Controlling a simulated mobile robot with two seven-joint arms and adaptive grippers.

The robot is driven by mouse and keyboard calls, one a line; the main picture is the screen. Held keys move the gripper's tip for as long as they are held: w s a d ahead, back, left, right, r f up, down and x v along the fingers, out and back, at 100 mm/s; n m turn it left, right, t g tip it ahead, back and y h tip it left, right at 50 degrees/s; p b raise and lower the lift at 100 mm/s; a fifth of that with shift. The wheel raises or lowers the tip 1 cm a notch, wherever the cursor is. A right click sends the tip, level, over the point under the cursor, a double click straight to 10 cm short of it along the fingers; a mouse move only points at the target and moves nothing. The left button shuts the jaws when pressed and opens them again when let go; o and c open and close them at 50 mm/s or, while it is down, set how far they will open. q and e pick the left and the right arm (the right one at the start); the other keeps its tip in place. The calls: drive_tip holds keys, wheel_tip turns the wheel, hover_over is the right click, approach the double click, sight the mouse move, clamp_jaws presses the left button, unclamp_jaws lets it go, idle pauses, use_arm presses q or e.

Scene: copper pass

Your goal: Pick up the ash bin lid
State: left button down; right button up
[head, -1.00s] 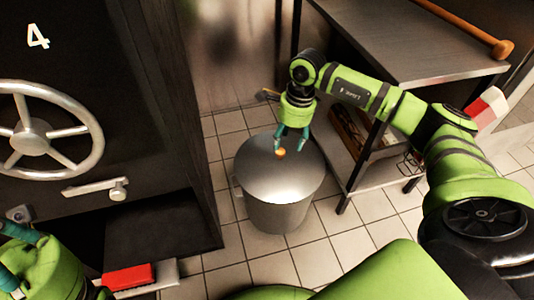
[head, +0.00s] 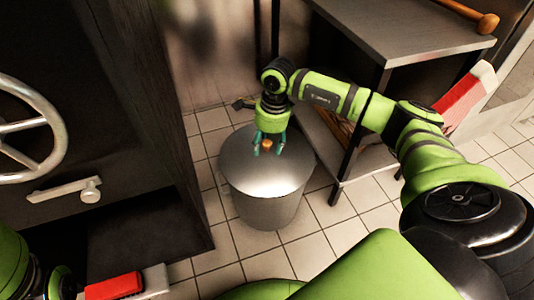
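The ash bin lid (head: 265,175) is a round grey metal lid with a small orange knob (head: 267,146) on top. It sits on the grey metal ash bin (head: 268,209), which stands upright on the floor. My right gripper (head: 268,150) comes down from above at the far side of the lid. Its teal fingers are apart, one on each side of the knob, with small gaps showing; I cannot tell whether they touch the lid. Part of my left arm shows at the bottom left corner, and its fingers cannot be made out.
A dark safe door with a wheel handle (head: 62,140) stands at the left. A metal table (head: 410,30) with a lower shelf stands at the right, close to the bin and under my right arm. A red block (head: 114,286) lies at the bottom left. Tiled floor is clear around the bin's front.

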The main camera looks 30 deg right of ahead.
clamp_jaws()
drive_tip(key=shift+r, duration=0.15)
